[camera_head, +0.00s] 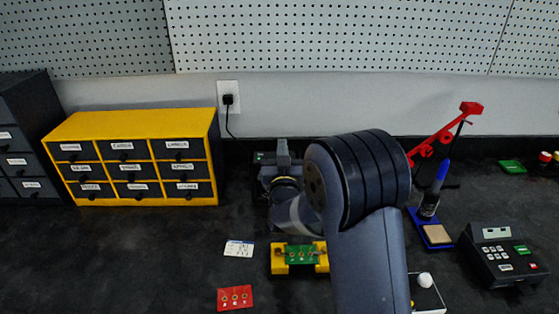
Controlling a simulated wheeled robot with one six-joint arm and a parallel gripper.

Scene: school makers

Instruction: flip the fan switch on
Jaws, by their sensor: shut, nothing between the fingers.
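The wrist end of my arm reaches left and away, towards a dark device (261,157) at the back of the bench, below the wall outlet. My gripper (283,152) is at or just in front of this device, shut and empty; its fingertips are hard to make out against the dark parts. A small green patch shows on the device. It may be the fan, but my arm hides most of it. I cannot make out the switch, nor whether my gripper touches it.
A yellow drawer cabinet (137,118) stands left. A yellow holder with a green board (300,254), a red board (235,298) and a white card (239,248) lie in front. A soldering stand (433,228), red-armed stand (446,132) and black keypad box (500,255) are right.

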